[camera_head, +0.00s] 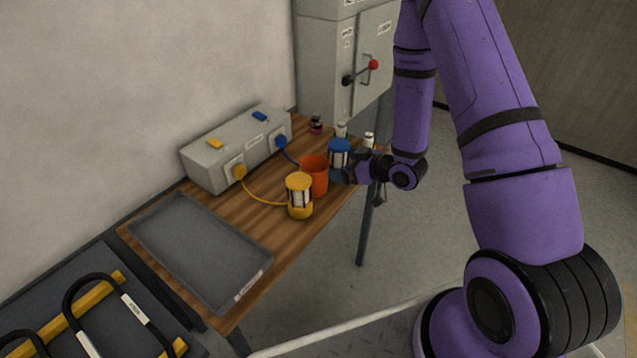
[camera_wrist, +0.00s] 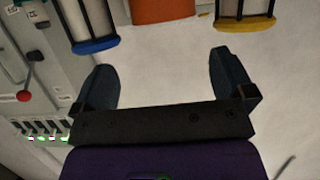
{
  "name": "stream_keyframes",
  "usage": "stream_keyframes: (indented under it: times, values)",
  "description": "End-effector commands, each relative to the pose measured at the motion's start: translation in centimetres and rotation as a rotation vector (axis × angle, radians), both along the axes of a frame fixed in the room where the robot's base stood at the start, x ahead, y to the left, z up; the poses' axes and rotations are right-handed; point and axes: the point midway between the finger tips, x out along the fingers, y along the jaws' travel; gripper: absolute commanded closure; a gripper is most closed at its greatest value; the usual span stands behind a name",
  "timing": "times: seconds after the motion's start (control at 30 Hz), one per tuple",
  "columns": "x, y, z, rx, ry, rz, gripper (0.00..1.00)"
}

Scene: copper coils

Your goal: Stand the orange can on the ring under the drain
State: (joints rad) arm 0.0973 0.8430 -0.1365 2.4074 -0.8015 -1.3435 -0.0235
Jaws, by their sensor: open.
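The orange can (camera_head: 314,177) stands upright on the wooden table, between a yellow caged cylinder (camera_head: 299,196) and a blue caged cylinder (camera_head: 340,156). My gripper (camera_head: 352,170) is at the can's right, near the table's right edge. In the wrist view, my gripper (camera_wrist: 162,64) has its two fingers wide apart with nothing between them. The orange can (camera_wrist: 162,10) shows at the top middle of that view, beyond the fingertips and apart from them. I cannot make out the ring or the drain in either view.
A grey box (camera_head: 222,160) with yellow and blue plugs stands along the wall. A yellow cable runs to the yellow cylinder. An empty grey tray (camera_head: 200,250) lies at the near left. Small bottles and a grey cabinet (camera_head: 325,60) with a red-knobbed lever are behind.

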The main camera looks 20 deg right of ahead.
Motion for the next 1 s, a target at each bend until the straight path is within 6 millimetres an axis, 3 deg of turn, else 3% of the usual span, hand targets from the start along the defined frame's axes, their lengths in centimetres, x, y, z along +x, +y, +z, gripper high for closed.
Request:
stream_keyframes:
  times: [0.17, 1.0]
  values:
    - [-0.1, 0.5, -1.0, 0.03, -0.008, 0.014, 0.0]
    - [7.2, 5.7, -4.2, 0.027, -0.009, 0.014, 0.0]
